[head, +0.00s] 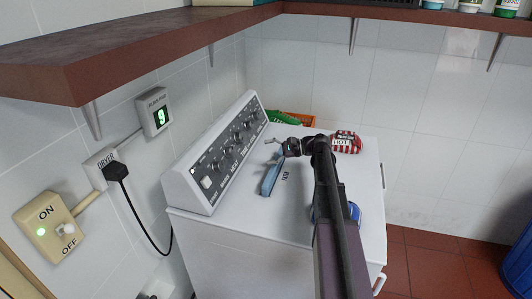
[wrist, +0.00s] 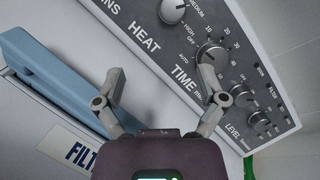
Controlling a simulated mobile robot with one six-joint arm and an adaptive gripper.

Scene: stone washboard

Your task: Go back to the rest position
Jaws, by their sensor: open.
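My gripper (head: 275,149) is above the white dryer's top (head: 240,225), close to the knobs of its sloped control panel (head: 190,182). In the wrist view my gripper (wrist: 160,82) has its two fingers spread apart with nothing between them. The right fingertip appears near the TIME knob (wrist: 212,54); I cannot tell whether it touches it. A light blue filter piece (head: 271,179) is on the dryer top, left of my arm. It also shows in the wrist view (wrist: 50,75), left of the left finger, beside a label partly reading FILT (wrist: 88,152).
A red-and-white striped item marked HOT (head: 346,142) and an orange basket (head: 297,119) with something green are at the back. A blue object (head: 354,212) is partly hidden by my arm. A brown shelf (head: 130,50) overhangs on the left. A black cord (head: 139,222) hangs left.

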